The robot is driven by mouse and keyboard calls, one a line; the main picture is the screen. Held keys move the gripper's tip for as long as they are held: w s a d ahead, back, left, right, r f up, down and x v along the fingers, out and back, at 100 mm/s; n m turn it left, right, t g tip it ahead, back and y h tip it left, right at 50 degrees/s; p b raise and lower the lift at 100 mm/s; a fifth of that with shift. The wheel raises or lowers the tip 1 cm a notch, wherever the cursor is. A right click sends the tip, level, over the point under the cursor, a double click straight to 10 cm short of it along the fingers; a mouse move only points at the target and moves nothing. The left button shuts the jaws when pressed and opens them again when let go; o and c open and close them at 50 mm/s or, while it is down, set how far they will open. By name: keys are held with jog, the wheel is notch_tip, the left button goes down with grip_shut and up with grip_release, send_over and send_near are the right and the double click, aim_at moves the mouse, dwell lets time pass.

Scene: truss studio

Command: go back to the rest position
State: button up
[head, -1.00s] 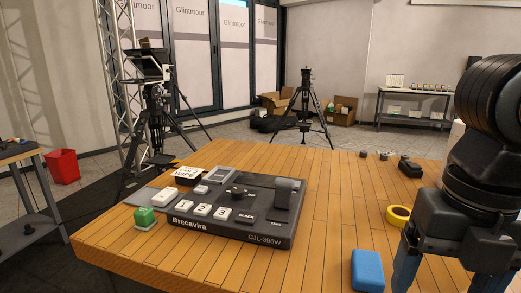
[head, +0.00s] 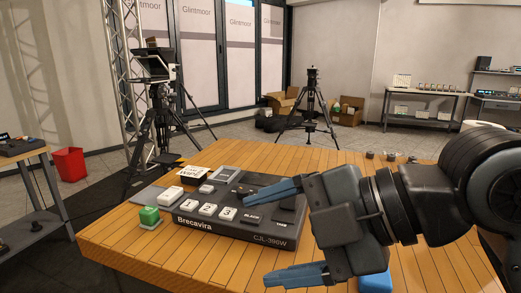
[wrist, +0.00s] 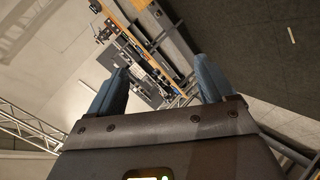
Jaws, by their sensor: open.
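My gripper (head: 283,231) reaches in from the right in the head view, above the wooden table. Its two blue fingers are wide apart with nothing between them. The upper finger overlaps the right part of the dark switcher panel (head: 205,231) in the picture and hides its lever area. In the wrist view the two blue fingers (wrist: 161,90) also stand apart, with the distant room between them.
The wooden table (head: 150,262) also bears a green button block (head: 149,215) and a blue block (head: 376,282), partly hidden by my gripper. Small dark items (head: 391,156) lie at its far edge. Tripods (head: 312,105) and a red bin (head: 70,163) stand beyond.

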jog(key=s+d+f+m+t+h, duration=0.4)
jog(key=f+m+t, duration=0.3)
jog(key=m, duration=0.6)
jog(key=s+d+f+m+t+h, duration=0.5)
jog(key=f+m, duration=0.4)
jog(key=m, duration=0.5)
jog(key=s+d+f, duration=0.1)
jog(key=s+d, duration=0.2)
jog(key=s, duration=0.4)
jog(key=s+d+f+g+h, duration=0.1)
jog(key=s+d+f, duration=0.1)
jog(key=s+d, duration=0.2)
jog(key=s+d+f+h, duration=0.1)
jog(key=s+d, duration=0.2)
jog(key=s, duration=0.7)
jog(key=shift+d+f, duration=0.15)
jog(key=shift+f, duration=0.15)
